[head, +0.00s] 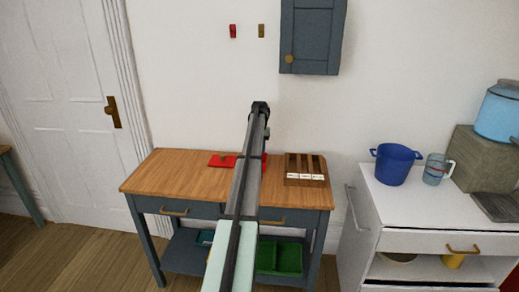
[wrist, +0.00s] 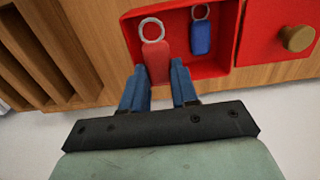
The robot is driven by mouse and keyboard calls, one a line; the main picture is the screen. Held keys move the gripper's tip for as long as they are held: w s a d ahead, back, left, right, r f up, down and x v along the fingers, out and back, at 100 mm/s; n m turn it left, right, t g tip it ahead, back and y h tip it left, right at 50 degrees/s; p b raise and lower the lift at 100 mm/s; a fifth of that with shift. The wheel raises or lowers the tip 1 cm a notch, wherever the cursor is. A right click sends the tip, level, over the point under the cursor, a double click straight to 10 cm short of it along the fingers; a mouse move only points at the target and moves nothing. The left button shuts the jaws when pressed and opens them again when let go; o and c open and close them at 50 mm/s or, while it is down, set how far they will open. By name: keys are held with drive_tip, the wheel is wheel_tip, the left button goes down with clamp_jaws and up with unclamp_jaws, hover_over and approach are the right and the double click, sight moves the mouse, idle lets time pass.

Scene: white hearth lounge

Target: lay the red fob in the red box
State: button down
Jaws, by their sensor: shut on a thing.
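In the wrist view, the red fob (wrist: 157,64) with its metal ring is between the blue fingers of my gripper (wrist: 160,88). The gripper is shut on it. The fob's ring end is over the open red box (wrist: 222,70); I cannot tell whether it touches the box floor. A blue fob (wrist: 201,36) with a ring lies inside the box, right of the red fob.
A red lid (head: 222,160) with a knob (wrist: 297,38) lies beside the box on the wooden tabletop (head: 165,172). A slotted wooden organizer (head: 290,181) stands on the other side. A grey wall cabinet (head: 312,38) hangs above. The table's left end is clear.

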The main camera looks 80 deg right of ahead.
drive_tip(key=shift+f, duration=0.6)
drive_tip(key=c, duration=0.9)
unclamp_jaws()
drive_tip(key=shift+o, duration=0.2)
wheel_tip(320, 180, up, 13)
drive_tip(key=shift+r, duration=0.15)
